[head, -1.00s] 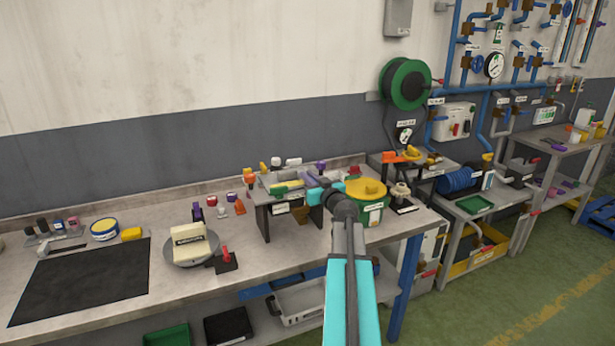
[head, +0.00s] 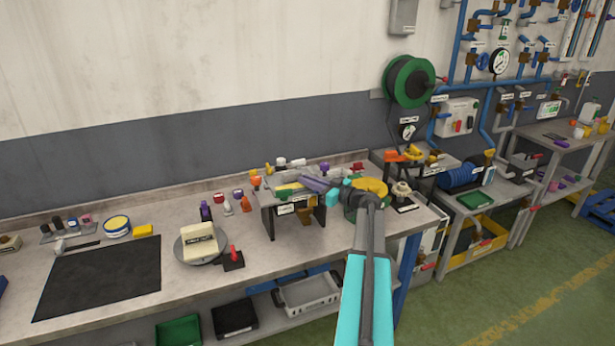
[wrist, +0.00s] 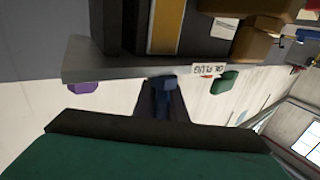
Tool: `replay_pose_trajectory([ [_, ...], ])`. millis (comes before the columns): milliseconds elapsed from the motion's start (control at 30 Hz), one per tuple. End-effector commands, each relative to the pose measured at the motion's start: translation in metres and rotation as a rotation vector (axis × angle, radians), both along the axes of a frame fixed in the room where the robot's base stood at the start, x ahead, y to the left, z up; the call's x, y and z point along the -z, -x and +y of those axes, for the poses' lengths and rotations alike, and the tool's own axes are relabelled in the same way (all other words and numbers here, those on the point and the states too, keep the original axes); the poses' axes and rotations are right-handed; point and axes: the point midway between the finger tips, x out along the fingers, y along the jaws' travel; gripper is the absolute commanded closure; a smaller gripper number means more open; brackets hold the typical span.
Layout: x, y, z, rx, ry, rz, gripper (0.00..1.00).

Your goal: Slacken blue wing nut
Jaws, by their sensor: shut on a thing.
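In the wrist view a small dark blue piece, which looks like the blue wing nut (wrist: 168,82), sits at the edge of a grey plate (wrist: 100,62). My gripper (wrist: 163,100) is shut on it; the dark jaws hide most of its shape. In the head view my gripper (head: 306,183) reaches left over a small grey stand (head: 268,208) on the workbench. The wing nut is hidden there behind my gripper and wrist. A purple knob (wrist: 83,88) and a green knob (wrist: 224,82) flank the jaws in the wrist view, apart from them.
A yellow-topped container (head: 371,187) stands close to my wrist. Several small coloured parts stand left of the stand. A round dish with a cream block (head: 200,241) and a black mat (head: 98,278) lie further left. The mat is clear.

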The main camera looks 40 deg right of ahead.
Motion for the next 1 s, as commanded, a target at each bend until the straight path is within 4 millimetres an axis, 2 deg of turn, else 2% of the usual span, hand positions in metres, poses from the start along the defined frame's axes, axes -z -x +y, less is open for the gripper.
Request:
replay_pose_trajectory([
  [167,-0.003,-0.003,0.001,-0.121,0.000,-0.003,1.00],
  [1000,-0.003,0.008,0.018,-0.689,0.002,-0.003,1.00],
])
